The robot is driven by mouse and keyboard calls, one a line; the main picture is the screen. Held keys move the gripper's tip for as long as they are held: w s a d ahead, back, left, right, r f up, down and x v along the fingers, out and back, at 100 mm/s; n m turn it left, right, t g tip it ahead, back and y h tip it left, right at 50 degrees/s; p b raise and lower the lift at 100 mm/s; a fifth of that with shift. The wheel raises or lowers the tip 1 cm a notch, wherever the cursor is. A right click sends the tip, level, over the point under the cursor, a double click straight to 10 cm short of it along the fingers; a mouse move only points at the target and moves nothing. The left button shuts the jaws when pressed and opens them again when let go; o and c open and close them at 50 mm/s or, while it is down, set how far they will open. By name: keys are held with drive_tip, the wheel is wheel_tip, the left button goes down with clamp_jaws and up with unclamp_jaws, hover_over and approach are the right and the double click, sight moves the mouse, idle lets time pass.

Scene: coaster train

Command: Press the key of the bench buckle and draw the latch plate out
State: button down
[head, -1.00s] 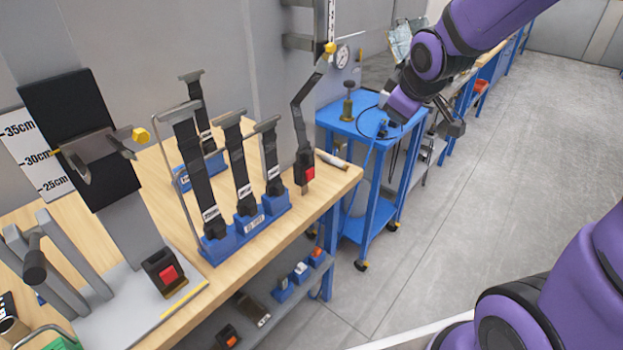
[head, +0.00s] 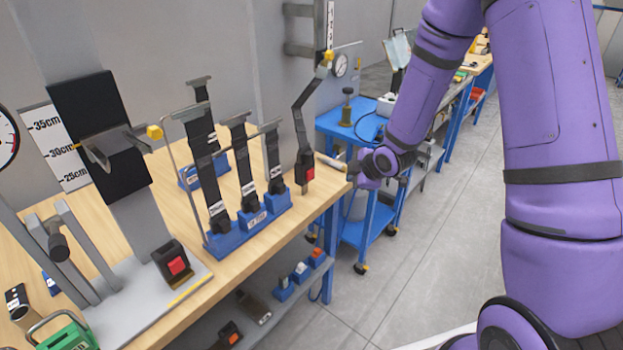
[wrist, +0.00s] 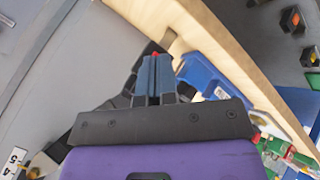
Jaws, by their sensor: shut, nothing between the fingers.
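A black buckle with a red key (head: 309,174) stands at the right end of the wooden bench. A dark strap (head: 299,118) runs up from it; the latch plate at its top is too small to make out. Another buckle with a red key (head: 174,263) sits on the grey plate at the front left. My gripper (wrist: 152,62) is shut and empty in the wrist view, its blue-grey fingertips close to a small red spot (wrist: 155,54). I cannot tell whether they touch it. In the head view my wrist is right of the bench-end buckle; the fingertips are not clear.
A blue rack (head: 250,225) with several upright straps stands left of the bench-end buckle, with a thin metal frame beside it. A blue cart (head: 345,122) stands behind the bench end. The floor (head: 440,260) at the right is clear.

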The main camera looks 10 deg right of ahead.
sight(310, 175)
drive_tip(key=shift+n+y, duration=0.4)
drive_tip(key=shift+n, duration=0.3)
drive_tip(key=shift+s+a+f, duration=0.1)
drive_tip(key=shift+a+f, duration=0.1)
drive_tip(key=shift+f, duration=0.5)
drive_tip(key=shift+s+a+f, duration=0.15)
drive_tip(key=shift+a+f, duration=0.1)
drive_tip(key=shift+f, duration=0.5)
drive_tip(key=shift+s+a+f, duration=0.1)
drive_tip(key=shift+a+f, duration=0.1)
drive_tip(key=shift+f, duration=0.5)
drive_tip(key=shift+w+a, duration=0.85)
drive_tip(key=shift+w, duration=0.35)
drive_tip(key=shift+w+a, duration=0.9)
drive_tip(key=shift+w, duration=0.25)
drive_tip(key=shift+w+a, duration=0.85)
drive_tip(key=shift+w, duration=0.35)
drive_tip(key=shift+w, duration=0.1)
drive_tip(key=shift+w+a, duration=0.25)
drive_tip(key=shift+w+a, duration=0.3)
drive_tip(key=shift+w, duration=0.1)
drive_tip(key=shift+s+d, duration=0.5)
drive_tip(key=shift+s, duration=0.25)
